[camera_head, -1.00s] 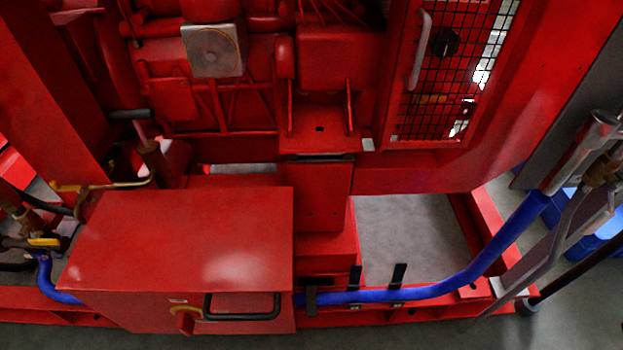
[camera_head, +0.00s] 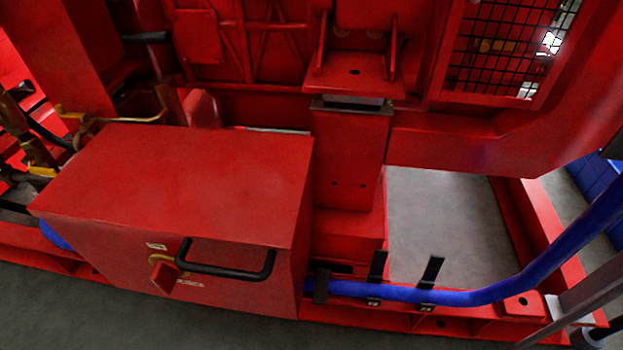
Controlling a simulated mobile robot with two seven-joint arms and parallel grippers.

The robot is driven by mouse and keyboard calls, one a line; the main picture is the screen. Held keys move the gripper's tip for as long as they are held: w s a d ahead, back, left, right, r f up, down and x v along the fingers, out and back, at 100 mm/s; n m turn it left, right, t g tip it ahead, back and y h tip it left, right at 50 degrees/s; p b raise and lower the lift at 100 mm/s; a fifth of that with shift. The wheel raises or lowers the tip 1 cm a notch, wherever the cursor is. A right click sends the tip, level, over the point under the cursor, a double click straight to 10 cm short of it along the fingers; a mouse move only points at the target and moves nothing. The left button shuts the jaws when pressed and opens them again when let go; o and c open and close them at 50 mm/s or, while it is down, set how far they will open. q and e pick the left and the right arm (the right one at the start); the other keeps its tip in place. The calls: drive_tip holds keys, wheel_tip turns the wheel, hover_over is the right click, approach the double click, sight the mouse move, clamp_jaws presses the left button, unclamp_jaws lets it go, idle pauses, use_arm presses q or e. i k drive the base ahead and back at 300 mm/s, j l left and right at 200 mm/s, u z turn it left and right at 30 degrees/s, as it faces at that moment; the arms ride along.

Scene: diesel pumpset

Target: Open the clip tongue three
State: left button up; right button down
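A blue hose (camera_head: 470,298) runs along the red base frame to the right of the red box. Three black clips sit along it near the box. The leftmost clip (camera_head: 321,287) lies across the hose, close to the box. The middle clip tongue (camera_head: 377,266) and the right clip tongue (camera_head: 431,270) stick up and lean slightly right, above and behind the hose. I cannot tell which one is numbered three. Neither of my grippers is in view.
The red box (camera_head: 190,180) with a black handle (camera_head: 225,268) and a red switch knob (camera_head: 164,275) stands at left. Red engine framework and a wire mesh guard (camera_head: 510,45) rise behind. Grey floor (camera_head: 130,315) is clear in front.

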sight(321, 289)
drive_tip(key=k+j+z, duration=0.3)
drive_tip(key=k+l+u, duration=0.25)
drive_tip(key=k+l, duration=0.15)
drive_tip(key=k+l+u, duration=0.3)
drive_tip(key=k+l, duration=0.2)
